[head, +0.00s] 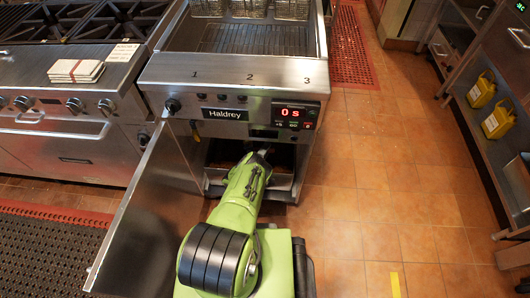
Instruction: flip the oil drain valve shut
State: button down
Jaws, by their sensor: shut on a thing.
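The fryer (232,68), labelled Haldrey, stands ahead with its lower cabinet open. My green arm reaches into this cabinet. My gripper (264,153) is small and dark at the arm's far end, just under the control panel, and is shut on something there. The oil drain valve cannot be made out clearly; it lies in the shadow around the gripper, partly hidden by my arm. Whether its handle is turned open or shut cannot be told.
The cabinet door (150,215) is swung open on the left, close beside my arm. A metal pan (283,187) sits low in the cabinet. A stove (75,95) adjoins on the left. The tiled floor (375,205) to the right is clear, up to a shelf unit (490,150).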

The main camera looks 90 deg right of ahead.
jog(key=shift+r, duration=0.15)
dwell(0.4)
jog(key=c, duration=1)
grip_release()
jog(key=shift+o, duration=0.2)
jog(key=shift+w+a, duration=0.1)
jog(key=shift+a, duration=0.15)
jog(key=b+v, duration=0.1)
jog(key=v, duration=0.6)
